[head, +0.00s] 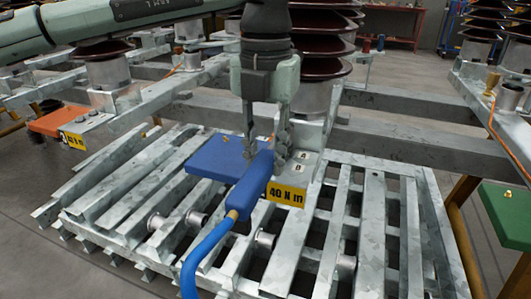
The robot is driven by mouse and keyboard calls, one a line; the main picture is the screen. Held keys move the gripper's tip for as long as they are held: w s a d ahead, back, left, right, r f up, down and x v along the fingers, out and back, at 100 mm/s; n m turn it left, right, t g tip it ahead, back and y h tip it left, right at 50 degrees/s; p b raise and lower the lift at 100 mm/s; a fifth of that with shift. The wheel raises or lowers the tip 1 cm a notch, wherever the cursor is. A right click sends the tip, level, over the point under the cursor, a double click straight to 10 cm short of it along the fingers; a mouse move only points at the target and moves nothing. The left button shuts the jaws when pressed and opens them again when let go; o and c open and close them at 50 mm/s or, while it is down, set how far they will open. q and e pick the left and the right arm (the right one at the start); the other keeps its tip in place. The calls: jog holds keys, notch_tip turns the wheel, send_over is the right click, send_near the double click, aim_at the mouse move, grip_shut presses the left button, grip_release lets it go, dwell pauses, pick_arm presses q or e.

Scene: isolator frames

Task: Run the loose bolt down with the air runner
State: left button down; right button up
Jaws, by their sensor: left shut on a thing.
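The air runner (250,185) is a blue tool with a blue hose (197,262) running from its lower end to the bottom of the view. My left gripper (266,148) comes down from above and is shut on the runner's upper end. The runner is tilted in front of a galvanized foot plate (313,160) with small white tags lettered A and B. A yellow label (287,193) reading 40 N m is on the plate's front edge. I cannot make out the loose bolt; the gripper and runner hide part of the plate. My right gripper is not in view.
A blue shelf (217,158) sits just left of the runner. A slatted galvanized platform (375,225) lies below, with several spool-like pieces. Brown ribbed insulators (318,50) stand behind. An orange shelf (60,121) is at left and a green one (506,211) at right.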

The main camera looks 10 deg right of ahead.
pick_arm(q)
jog(key=shift+r+p, duration=1.85)
jog(key=shift+r, duration=1.6)
